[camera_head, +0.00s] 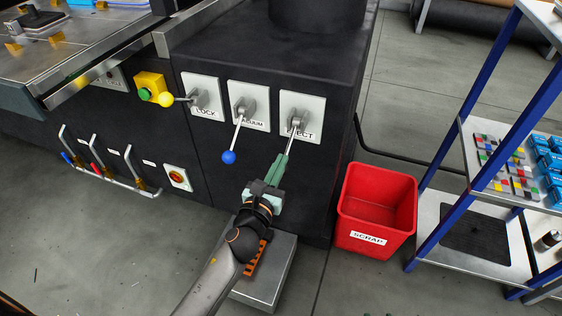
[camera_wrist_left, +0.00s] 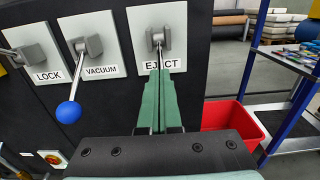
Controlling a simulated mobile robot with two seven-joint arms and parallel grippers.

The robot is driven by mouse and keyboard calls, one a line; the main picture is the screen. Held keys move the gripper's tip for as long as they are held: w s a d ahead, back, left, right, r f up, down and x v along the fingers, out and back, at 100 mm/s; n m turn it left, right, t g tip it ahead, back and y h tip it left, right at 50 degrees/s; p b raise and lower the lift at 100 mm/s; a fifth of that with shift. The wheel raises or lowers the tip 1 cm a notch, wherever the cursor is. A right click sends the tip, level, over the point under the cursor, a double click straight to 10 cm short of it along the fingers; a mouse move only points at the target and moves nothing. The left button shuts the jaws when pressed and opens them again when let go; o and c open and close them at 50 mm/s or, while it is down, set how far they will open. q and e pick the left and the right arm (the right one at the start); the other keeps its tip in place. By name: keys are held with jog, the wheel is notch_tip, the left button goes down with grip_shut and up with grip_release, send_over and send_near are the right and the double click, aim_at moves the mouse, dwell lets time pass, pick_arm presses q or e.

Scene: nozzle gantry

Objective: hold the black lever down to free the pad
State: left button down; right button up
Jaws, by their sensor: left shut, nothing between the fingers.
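The EJECT lever (camera_head: 294,127) hangs down from its pivot on the right white plate of the black cabinet. Its lower end and knob are hidden behind my fingers, so I cannot see the knob's colour. My left gripper (camera_head: 283,157) is shut and empty, its green fingertips in front of the lever's lower part. In the left wrist view the fingertips (camera_wrist_left: 159,78) overlap the lower part of the EJECT lever (camera_wrist_left: 158,48); I cannot tell whether they touch it. A dark block (camera_head: 38,17) on the metal table may be the pad. My right gripper is out of view.
The VACUUM lever (camera_head: 236,135) with a blue knob points down, left of my gripper. The LOCK lever (camera_head: 182,99) with a yellow knob points left. A red scrap bin (camera_head: 377,215) stands right of the cabinet, beside a blue-framed shelf (camera_head: 455,122). A grey step (camera_head: 270,278) lies below my arm.

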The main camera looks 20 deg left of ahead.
pick_arm(q)
jog(key=s+b, duration=0.1)
jog(key=s, duration=0.8)
jog(key=shift+s, duration=0.2)
jog(key=shift+f, duration=0.1)
dwell(0.5)
